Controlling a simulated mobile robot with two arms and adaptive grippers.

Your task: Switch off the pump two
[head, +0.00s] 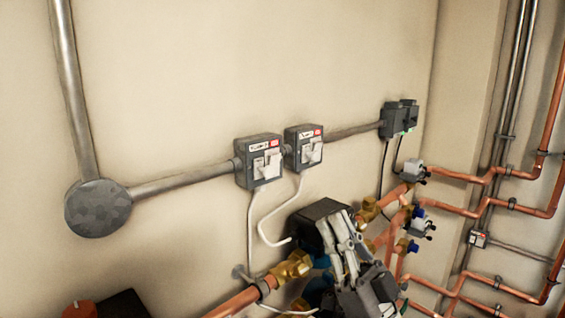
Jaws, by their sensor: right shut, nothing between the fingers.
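Two grey switch boxes with white rockers and red-and-white labels are on the wall, a left box (258,161) and a right box (304,147). The label text is too small to read, so I cannot tell which is pump two's. The rocker positions are also unclear. My right gripper (343,222) is shut and empty, its fingers pointing up, below and right of the right box and apart from both boxes. A black pump housing (313,211) is partly hidden behind the gripper. My left gripper is not in view.
Conduit (185,182) joins a round junction box (97,208) to the switches and on to dark boxes (398,118) at the right. White cables hang below the switches. Copper pipes (460,208) and valves fill the right side. The wall above the switches is clear.

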